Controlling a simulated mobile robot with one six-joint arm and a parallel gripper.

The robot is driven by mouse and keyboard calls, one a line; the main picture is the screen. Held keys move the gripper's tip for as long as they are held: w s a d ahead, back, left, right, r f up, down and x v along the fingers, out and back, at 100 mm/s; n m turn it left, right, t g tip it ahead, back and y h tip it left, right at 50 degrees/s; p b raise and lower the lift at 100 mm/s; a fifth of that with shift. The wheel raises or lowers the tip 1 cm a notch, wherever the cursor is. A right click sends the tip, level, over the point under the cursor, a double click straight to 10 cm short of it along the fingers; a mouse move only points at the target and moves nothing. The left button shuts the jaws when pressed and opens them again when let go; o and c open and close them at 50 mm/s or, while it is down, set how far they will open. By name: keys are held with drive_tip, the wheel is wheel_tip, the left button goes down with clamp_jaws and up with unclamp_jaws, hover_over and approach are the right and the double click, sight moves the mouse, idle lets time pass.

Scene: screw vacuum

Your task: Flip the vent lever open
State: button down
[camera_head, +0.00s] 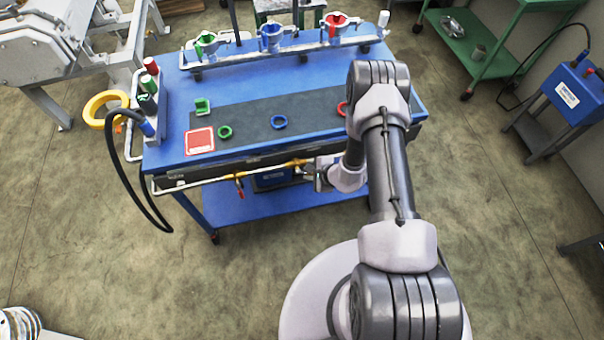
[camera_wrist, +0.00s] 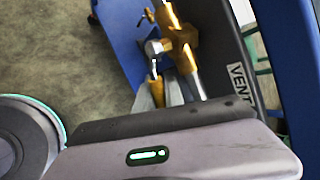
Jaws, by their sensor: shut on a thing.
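In the wrist view a brass valve (camera_wrist: 178,42) sits on a silver pipe beside a black panel marked VENT (camera_wrist: 240,82). The valve's lever (camera_wrist: 154,68) comes down from its silver knuckle, and its end lies between the grey fingers of my gripper (camera_wrist: 158,93). My gripper is shut on the lever. In the head view my gripper (camera_head: 318,174) is at the front edge of the blue bench, beside the brass end of the pipe (camera_head: 298,163). The lever is too small to make out there, and part of it is hidden by the fingers.
The blue bench (camera_head: 172,150) carries green, blue and red rings, a red-framed square (camera_head: 200,141) and a rail of coloured funnels. A second valve with a red handle (camera_head: 239,187) hangs on the pipe to the left. Open floor lies in front of the bench.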

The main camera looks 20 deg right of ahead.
idle(0.4)
drive_tip(key=c, duration=1.7)
unclamp_jaws()
drive_tip(key=shift+r, duration=0.1)
drive_tip(key=p+v, duration=0.4)
drive_tip(key=v, duration=1.3)
drive_tip(key=shift+r, duration=0.15)
